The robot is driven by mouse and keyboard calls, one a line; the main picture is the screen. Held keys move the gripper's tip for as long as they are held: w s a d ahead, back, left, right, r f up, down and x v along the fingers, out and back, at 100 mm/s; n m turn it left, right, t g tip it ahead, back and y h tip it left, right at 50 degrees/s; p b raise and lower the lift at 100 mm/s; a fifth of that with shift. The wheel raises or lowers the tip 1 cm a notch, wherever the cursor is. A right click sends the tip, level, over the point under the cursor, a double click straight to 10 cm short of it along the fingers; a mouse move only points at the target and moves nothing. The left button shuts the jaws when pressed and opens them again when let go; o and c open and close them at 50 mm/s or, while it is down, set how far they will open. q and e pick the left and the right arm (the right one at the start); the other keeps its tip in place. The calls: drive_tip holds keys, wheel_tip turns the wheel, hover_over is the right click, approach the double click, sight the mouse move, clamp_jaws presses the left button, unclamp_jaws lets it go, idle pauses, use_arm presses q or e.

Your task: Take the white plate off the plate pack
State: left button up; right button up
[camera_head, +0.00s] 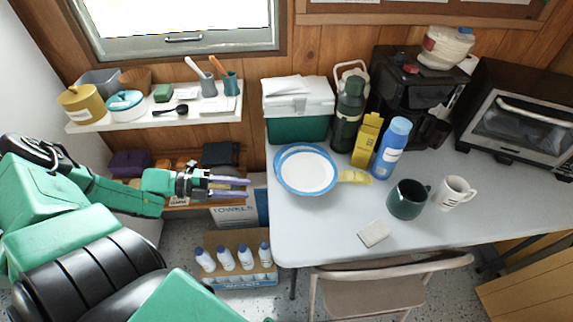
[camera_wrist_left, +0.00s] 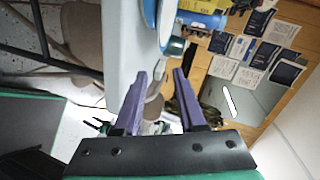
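The white plate (camera_head: 308,171) lies on top of the plate pack (camera_head: 281,186), near the left edge of the grey table. The pack shows as a blue rim around the white plate. My left gripper (camera_head: 246,188) has purple fingers and is left of the plate, apart from it. In the left wrist view its fingers (camera_wrist_left: 160,88) are spread with nothing held between them. The blue and white plate edge (camera_wrist_left: 167,22) shows at the top of that view. My right gripper is not in view.
A yellow item (camera_head: 355,176) lies at the pack's right side. A green cooler box (camera_head: 298,108) stands behind it. A yellow box (camera_head: 367,139), blue bottle (camera_head: 391,148), green mug (camera_head: 407,199) and white mug (camera_head: 454,192) stand to the right. A chair (camera_head: 385,285) is in front.

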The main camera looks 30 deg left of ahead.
use_arm(q)
drive_tip(key=b, duration=0.6)
approach(292, 190)
drive_tip(key=x, duration=0.4)
drive_tip(key=shift+s+d+f, duration=0.15)
drive_tip(key=shift+f, duration=0.15)
drive_tip(key=b+x, duration=0.4)
drive_tip(key=b, duration=0.1)
drive_tip(key=shift+w+d+f+b, duration=0.1)
drive_tip(key=shift+w+f+b, duration=0.2)
drive_tip(key=shift+b, duration=0.05)
drive_tip(key=shift+w+d+r, duration=0.15)
drive_tip(key=shift+w+d, duration=0.05)
drive_tip(key=shift+r, duration=0.25)
clamp_jaws()
